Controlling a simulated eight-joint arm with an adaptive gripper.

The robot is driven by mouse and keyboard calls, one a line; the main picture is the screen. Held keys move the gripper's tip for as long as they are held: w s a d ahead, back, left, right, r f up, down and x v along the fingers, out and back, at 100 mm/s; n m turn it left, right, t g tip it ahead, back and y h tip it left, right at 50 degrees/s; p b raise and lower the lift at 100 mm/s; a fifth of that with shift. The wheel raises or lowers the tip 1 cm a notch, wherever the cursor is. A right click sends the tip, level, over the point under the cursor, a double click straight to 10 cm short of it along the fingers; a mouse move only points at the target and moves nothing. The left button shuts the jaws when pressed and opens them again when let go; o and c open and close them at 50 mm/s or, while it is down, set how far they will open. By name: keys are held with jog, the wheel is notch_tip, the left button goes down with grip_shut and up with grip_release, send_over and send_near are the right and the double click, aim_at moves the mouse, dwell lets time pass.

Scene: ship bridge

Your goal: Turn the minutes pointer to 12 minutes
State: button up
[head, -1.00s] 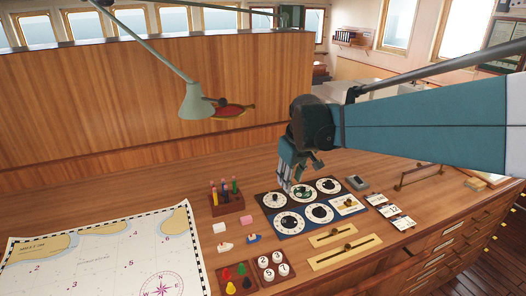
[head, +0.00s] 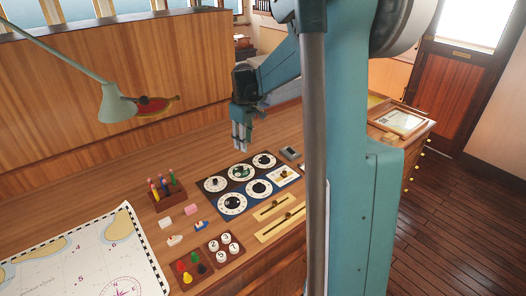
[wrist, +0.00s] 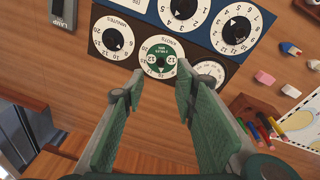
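The minutes dial (wrist: 112,38) is a white ring with a black knob, on the dark panel; its label reads upside down in the wrist view. Its small white pointer mark shows, but I cannot read the exact minute. In the head view the minutes dial (head: 264,161) is at the panel's far right corner, near the grey lamp box. My gripper (wrist: 160,72) is open and empty, its fingers apart, with the green-centred dial (wrist: 158,57) beyond the gap between the tips. In the head view my gripper (head: 240,140) hangs above the desk behind the panel, clear of the knobs.
The lamp box (head: 290,153) stands beside the panel. A rack of coloured pegs (head: 168,194) is left of the panel; small blocks and a chart (head: 80,255) lie nearer the left. Brass sliders (head: 272,207) lie in front. Bare desk lies behind the panel.

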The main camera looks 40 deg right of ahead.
jog(key=n+g+p, duration=0.1)
jog(key=g+p, duration=0.1)
jog(key=p, duration=0.2)
send_near(264, 156)
jog(key=shift+s+d+f+y, duration=0.15)
jog(key=shift+s+d+y, duration=0.05)
jog(key=shift+d+y, duration=0.2)
jog(key=shift+f+p, duration=0.5)
jog(key=shift+f, duration=3.4)
jog(key=shift+c, duration=0.2)
jog(key=c, duration=0.9)
